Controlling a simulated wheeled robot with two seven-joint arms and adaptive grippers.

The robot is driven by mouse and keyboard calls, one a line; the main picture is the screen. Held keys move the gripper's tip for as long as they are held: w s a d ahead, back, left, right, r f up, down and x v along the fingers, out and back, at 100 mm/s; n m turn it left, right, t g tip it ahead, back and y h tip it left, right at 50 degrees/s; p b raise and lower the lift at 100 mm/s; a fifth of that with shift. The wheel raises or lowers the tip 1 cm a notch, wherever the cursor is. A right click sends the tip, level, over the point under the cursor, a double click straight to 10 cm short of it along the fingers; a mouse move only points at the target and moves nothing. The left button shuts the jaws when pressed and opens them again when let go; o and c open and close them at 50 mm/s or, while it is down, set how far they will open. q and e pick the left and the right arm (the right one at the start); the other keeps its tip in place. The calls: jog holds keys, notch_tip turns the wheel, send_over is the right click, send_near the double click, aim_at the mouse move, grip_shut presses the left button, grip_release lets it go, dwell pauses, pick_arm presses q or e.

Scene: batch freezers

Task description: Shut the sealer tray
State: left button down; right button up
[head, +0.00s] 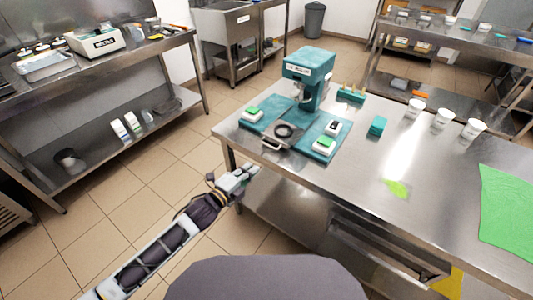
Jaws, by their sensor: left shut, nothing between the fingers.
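The teal cup sealer (308,66) stands on the steel table. Its grey tray (273,139) juts out at the front, toward me, with a round dark ring (284,131) on it and a handle at its near edge. The tray looks slid out from under the sealer head. My left gripper (254,171) is shut and empty, in front of the table's near left edge. It is below and a little left of the tray handle in the picture, apart from it. My right gripper is out of view.
Teal pads with small green and white items (326,144) lie on both sides of the tray. A teal block (377,126) and white cups (443,118) stand to the right. A green mat (507,205) lies at far right. Tiled floor is clear at left.

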pick_arm(q)
jog(key=shift+r+b+x, duration=0.1)
jog(key=shift+r+x, duration=0.1)
jog(key=shift+x, duration=1.5)
jog(key=shift+r+b+x, duration=0.15)
jog(key=shift+r+x, duration=0.05)
jog(key=shift+x, duration=1.5)
jog(key=shift+r+b+x, duration=0.1)
jog(key=shift+r+x, duration=0.1)
jog(key=shift+x, duration=1.5)
jog(key=shift+w+d, duration=0.1)
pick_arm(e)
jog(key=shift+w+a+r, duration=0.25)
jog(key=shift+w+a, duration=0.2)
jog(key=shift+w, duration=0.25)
pick_arm(q)
jog(key=shift+w, duration=0.1)
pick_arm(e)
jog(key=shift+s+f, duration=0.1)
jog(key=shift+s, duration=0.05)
